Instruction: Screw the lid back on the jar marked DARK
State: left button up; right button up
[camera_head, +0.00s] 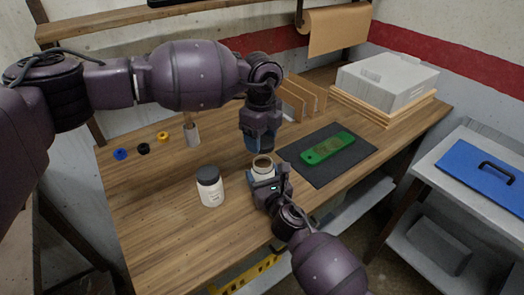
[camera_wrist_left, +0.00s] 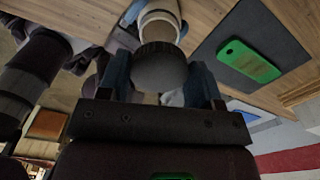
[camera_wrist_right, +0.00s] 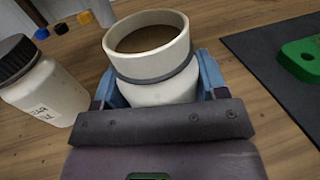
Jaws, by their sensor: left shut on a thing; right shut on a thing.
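An open white jar (camera_head: 263,170) with brown contents stands on the wooden table; its mouth and dark neck ring show clearly in the right wrist view (camera_wrist_right: 150,50). My right gripper (camera_head: 265,180) is shut around its body with blue fingers. My left gripper (camera_head: 260,148) is just above the jar's mouth, shut on a dark ribbed lid (camera_wrist_left: 160,66). The lid is off the jar and apart from it. A second white jar (camera_head: 210,191), with its dark lid on, stands to the left. No label on the open jar is visible; the lidded jar's label is too blurred to read.
A dark mat (camera_head: 345,165) with a green device (camera_head: 328,148) lies right of the jar. Blue (camera_head: 120,154), black and yellow rings and a grey cup (camera_head: 192,134) are at the back left. The front left of the table is clear.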

aim_at(261, 164)
pick_arm(q)
jog(key=shift+f, duration=1.6)
jog(key=shift+f, duration=0.1)
jog(key=shift+f, duration=0.85)
jog(key=shift+f, duration=0.55)
